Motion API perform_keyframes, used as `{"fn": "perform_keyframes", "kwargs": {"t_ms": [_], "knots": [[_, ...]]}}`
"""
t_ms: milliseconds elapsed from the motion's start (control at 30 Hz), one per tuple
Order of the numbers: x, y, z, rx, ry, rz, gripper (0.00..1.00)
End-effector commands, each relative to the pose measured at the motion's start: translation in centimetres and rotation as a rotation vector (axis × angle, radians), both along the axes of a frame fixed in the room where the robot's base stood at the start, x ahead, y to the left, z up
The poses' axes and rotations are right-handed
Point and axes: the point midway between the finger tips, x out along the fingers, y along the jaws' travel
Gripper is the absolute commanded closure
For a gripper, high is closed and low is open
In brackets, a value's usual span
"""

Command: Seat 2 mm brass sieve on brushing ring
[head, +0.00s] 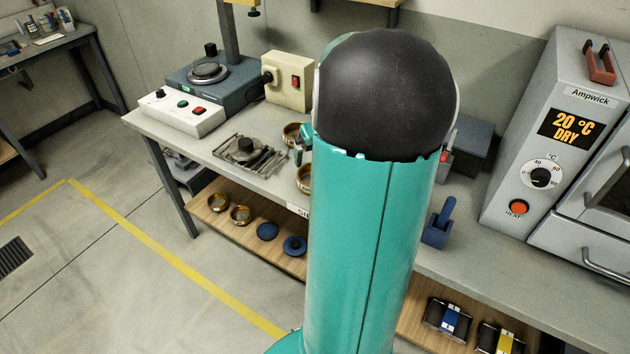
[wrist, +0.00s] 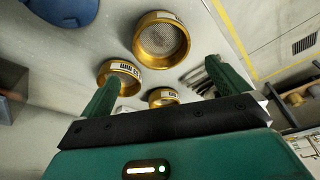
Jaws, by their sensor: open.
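In the wrist view three brass rings stand on the grey bench: a large sieve with visible mesh (wrist: 162,42), a labelled brass sieve (wrist: 130,70) by the left finger, and a smaller brass piece (wrist: 163,97) low between the fingers. The labels are too small to read surely, so I cannot tell which is the 2 mm sieve or whether one is the brushing ring. My gripper (wrist: 165,72) is open and empty above them, its left finger overlapping the labelled sieve in the picture. In the head view my arm hides most of this; two brass rims (head: 293,132) show beside it.
The oven (head: 560,130) stands right. The lower shelf holds brass pans (head: 217,201) and blue discs (head: 294,246).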

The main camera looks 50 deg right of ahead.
Motion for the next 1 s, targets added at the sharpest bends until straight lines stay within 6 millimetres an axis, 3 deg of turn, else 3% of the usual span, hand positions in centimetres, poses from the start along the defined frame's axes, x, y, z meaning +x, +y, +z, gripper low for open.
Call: {"fn": "perform_keyframes", "kwargs": {"t_ms": [200,467,700,1000], "knots": [[1.0,-0.5,-4.1,0.003,0.001,0.001,0.00],[1.4,-0.8,-6.3,0.003,0.001,0.001,0.00],[2.2,-1.2,-9.7,0.003,0.001,0.005,0.00],[2.5,-1.4,-10.6,0.000,-0.001,0.003,0.00]]}}
